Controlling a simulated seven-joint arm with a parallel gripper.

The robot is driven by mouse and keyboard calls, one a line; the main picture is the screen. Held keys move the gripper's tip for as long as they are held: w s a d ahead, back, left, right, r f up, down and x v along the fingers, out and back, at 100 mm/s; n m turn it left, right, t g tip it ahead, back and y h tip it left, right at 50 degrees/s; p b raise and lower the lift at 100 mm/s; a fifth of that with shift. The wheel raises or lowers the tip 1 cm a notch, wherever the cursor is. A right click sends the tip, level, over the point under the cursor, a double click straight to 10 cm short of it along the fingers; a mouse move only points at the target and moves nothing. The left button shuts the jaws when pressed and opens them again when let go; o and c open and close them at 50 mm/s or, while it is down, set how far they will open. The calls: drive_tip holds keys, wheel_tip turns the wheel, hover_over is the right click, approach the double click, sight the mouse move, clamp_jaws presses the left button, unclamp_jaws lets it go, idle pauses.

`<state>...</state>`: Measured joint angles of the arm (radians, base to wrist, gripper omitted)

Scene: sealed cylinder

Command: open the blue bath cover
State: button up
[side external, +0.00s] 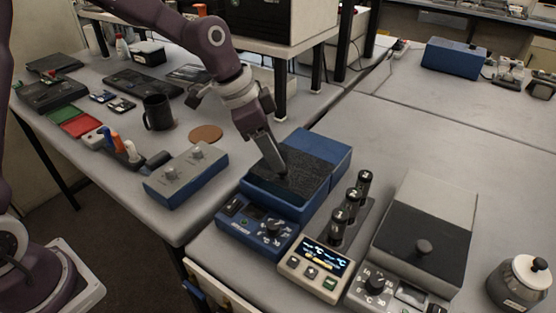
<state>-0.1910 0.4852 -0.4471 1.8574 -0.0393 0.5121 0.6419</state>
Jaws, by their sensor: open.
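The blue bath (262,205) stands in the middle of the table, with a control panel with a dial at its front. Its dark, speckled cover (306,172) lies flat on top, and the bath looks closed. My gripper (281,172) points down over the left part of the cover, its fingertips at or just above the surface. It is open. A small dark shape at the fingertips may be the cover's knob; the fingers partly hide it, and I cannot tell whether they touch it.
Three numbered black cylinders (350,208) stand in a rack right of the bath. A grey bath (446,200) with a knobbed dark cover is further right. A display unit (316,265) is in front. A blue control box (186,177) and black mug (158,112) are left.

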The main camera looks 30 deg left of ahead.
sight(293, 163)
drive_tip(key=x, duration=0.3)
drive_tip(key=shift+d+f, duration=0.1)
drive_tip(key=shift+f, duration=0.25)
drive_tip(key=shift+c, duration=0.3)
clamp_jaws()
drive_tip(key=shift+w+r, duration=0.1)
drive_tip(key=shift+w, duration=0.05)
idle(0.7)
